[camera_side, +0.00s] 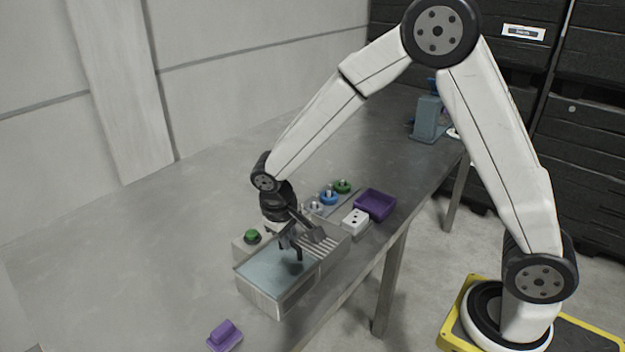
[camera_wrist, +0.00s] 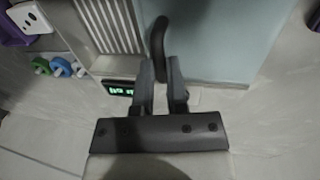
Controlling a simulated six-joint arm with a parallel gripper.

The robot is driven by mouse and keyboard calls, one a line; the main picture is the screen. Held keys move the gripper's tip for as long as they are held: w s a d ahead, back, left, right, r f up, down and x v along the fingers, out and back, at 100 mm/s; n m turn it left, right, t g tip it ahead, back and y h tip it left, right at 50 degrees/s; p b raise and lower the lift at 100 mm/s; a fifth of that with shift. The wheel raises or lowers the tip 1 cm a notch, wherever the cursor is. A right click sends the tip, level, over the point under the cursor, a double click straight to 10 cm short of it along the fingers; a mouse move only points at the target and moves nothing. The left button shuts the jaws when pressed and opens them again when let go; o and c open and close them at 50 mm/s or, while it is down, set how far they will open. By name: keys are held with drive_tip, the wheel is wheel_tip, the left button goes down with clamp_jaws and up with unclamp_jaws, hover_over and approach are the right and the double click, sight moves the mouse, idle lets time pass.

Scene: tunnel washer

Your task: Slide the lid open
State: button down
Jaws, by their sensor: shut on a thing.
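The washer (camera_side: 276,300) is a grey box on the table, with a flat pale-blue lid (camera_side: 262,276) over its front-left part. The lid (camera_wrist: 222,35) fills the upper right of the wrist view. A dark curved handle (camera_wrist: 158,38) stands at the lid's edge beside the ribbed section. My gripper (camera_side: 291,243) reaches down over the washer. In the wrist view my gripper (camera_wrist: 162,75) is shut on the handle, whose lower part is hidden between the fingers.
A ribbed section (camera_side: 322,243) lies right of the lid. A small green display (camera_wrist: 118,88) and a green button (camera_side: 252,236) are on the washer. A white block (camera_side: 355,222), purple bin (camera_side: 376,204), several coloured knobs (camera_side: 329,197) and a purple piece (camera_side: 225,336) stand nearby. The left table is clear.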

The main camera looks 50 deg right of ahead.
sight(284, 260)
drive_tip(key=c, duration=0.7)
unclamp_jaws()
drive_tip(key=shift+w+a+r, duration=0.1)
drive_tip(key=shift+a, duration=0.25)
drive_tip(key=shift+c, duration=0.2)
drive_tip(key=shift+o, duration=0.5)
drive_tip(key=shift+d, duration=0.1)
wheel_tip(284, 260, up, 8)
drive_tip(key=a, duration=0.1)
drive_tip(key=shift+a+f, duration=0.2)
drive_tip(key=shift+a, duration=0.05)
drive_tip(key=s+d+f+t+y, duration=0.1)
drive_tip(key=s+d+f, duration=0.1)
drive_tip(key=s, duration=0.4)
drive_tip(key=s+d+f+t+y, duration=0.1)
drive_tip(key=s+d+f, duration=0.1)
drive_tip(key=s+d, duration=0.2)
drive_tip(key=s, duration=0.3)
drive_tip(key=shift+f+t, duration=0.3)
drive_tip(key=shift+f, duration=0.05)
